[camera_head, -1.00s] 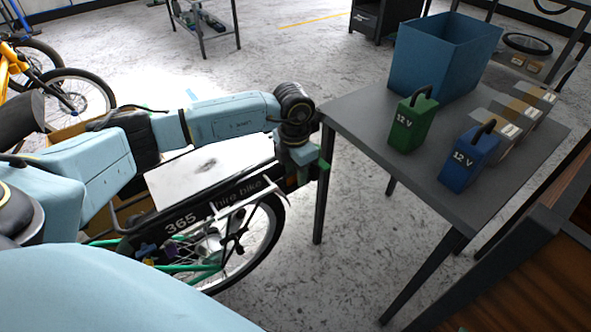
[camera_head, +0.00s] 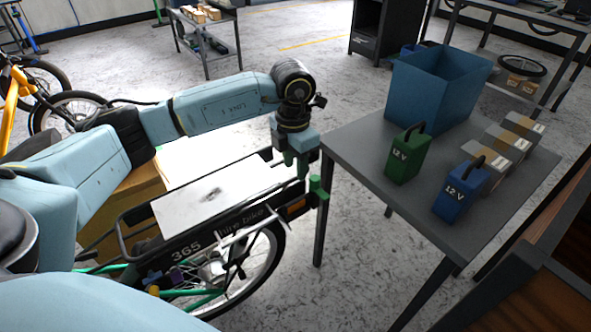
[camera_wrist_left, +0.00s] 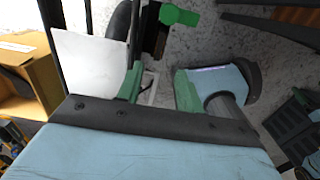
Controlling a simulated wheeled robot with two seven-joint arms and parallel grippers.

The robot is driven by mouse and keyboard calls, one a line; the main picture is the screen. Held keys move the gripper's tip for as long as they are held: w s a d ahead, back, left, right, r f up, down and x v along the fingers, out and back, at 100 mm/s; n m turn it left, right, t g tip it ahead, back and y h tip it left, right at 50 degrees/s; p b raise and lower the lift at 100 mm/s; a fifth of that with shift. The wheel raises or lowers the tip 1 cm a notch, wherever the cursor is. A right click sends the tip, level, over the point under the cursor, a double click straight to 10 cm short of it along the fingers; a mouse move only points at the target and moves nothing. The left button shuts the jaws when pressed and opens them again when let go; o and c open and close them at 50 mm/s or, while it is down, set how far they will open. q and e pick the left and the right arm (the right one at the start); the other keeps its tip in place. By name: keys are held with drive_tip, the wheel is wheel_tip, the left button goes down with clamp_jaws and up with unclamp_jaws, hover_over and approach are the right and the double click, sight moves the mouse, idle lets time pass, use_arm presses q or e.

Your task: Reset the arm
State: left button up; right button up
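My left arm reaches in from the left in the head view. Its gripper (camera_head: 297,172) points down just above the rear end of the hire bike's rack (camera_head: 205,197). In the left wrist view its two green fingers (camera_wrist_left: 158,88) stand apart with nothing between them. The hire bike (camera_head: 235,235) carries a white panel on the rack, which also shows in the left wrist view (camera_wrist_left: 88,75). A green part (camera_head: 318,190) sits at the rack's rear end and also shows in the left wrist view (camera_wrist_left: 180,15). My right gripper is out of view.
A grey table (camera_head: 345,150) stands right of the bike. It holds a blue bin (camera_head: 430,95), a green 12 V battery (camera_head: 403,160), a blue 12 V battery (camera_head: 458,192) and several small boxes (camera_head: 495,152). A cardboard box (camera_head: 135,195) is behind the bike.

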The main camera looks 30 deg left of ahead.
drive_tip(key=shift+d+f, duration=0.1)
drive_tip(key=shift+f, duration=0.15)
